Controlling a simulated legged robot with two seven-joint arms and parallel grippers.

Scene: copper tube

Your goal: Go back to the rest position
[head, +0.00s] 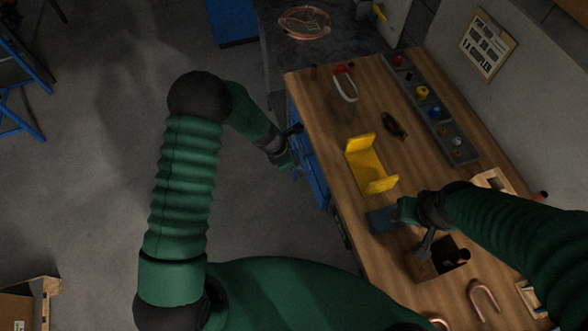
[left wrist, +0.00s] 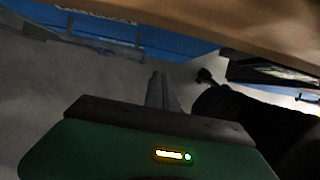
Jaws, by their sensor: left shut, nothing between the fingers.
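My left gripper (head: 297,168) hangs beside the left edge of the wooden workbench (head: 330,130), close to blue drawers under it. In the left wrist view its fingers (left wrist: 163,90) are together, with nothing between them, below the bench edge. My right gripper (head: 385,218) is over the bench, just below a yellow bracket (head: 366,163). A blue-grey shape shows at its end, and I cannot tell whether its fingers are open. A bent copper tube (head: 484,298) lies on the bench near the bottom.
A wooden block with a dark opening (head: 437,262) stands near my right gripper. A grey parts tray (head: 428,105) runs along the bench's far side. A copper coil (head: 304,22) lies on a dark table. Open floor (head: 90,150) lies left of my left arm.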

